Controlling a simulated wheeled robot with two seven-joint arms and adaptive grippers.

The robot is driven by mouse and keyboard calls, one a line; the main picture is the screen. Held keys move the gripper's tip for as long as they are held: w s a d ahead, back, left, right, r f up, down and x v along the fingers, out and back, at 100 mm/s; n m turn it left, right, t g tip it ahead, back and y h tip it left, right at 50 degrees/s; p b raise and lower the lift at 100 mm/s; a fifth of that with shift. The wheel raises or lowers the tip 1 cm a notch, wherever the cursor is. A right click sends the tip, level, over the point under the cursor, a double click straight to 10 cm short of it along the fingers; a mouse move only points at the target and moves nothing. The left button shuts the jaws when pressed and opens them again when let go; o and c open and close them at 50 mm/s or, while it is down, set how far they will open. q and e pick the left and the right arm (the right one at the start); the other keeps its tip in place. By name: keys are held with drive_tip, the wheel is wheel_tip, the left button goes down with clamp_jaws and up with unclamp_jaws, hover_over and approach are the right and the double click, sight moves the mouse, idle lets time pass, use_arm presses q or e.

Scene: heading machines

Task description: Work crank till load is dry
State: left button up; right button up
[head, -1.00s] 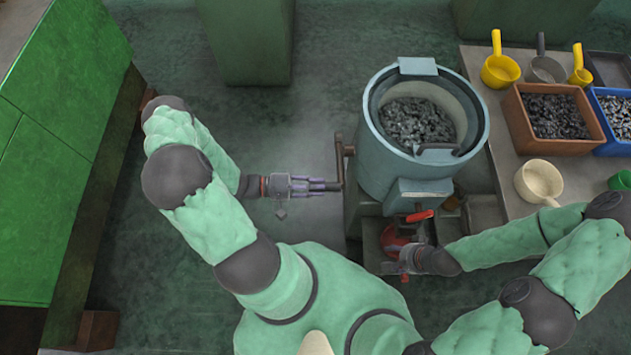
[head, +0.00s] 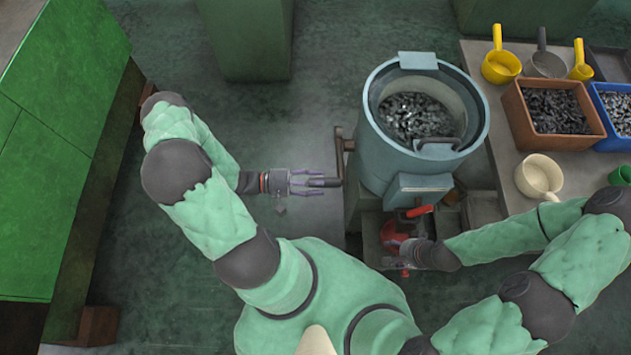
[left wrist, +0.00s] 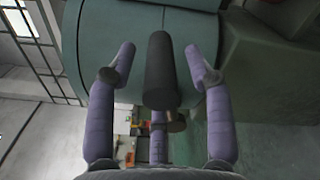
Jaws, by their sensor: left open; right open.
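A blue-grey drum (head: 385,165) stands in the middle of the head view, holding a load of dark metal pieces (head: 416,116). Its brown crank (head: 340,150) is on the left side, with a dark handle (head: 333,182) pointing left. My left gripper (head: 316,183) is open, with its purple fingers spread on either side of the handle. In the left wrist view the handle (left wrist: 160,70) lies between the fingertips, with gaps at both sides. My right gripper (head: 402,250) is open beside a red part (head: 394,232) low at the drum's front; the arm partly hides its fingers.
A red lever (head: 418,211) sits under the drum's spout (head: 420,187). A table at right bears a brown bin (head: 512,112), a blue bin (head: 600,142), yellow scoops (head: 500,68), a cream cup (head: 540,180) and a green cup (head: 622,175).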

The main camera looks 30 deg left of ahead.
use_arm(q)
drive_tip(key=v, duration=1.2)
drive_tip(key=shift+d+f, duration=0.1)
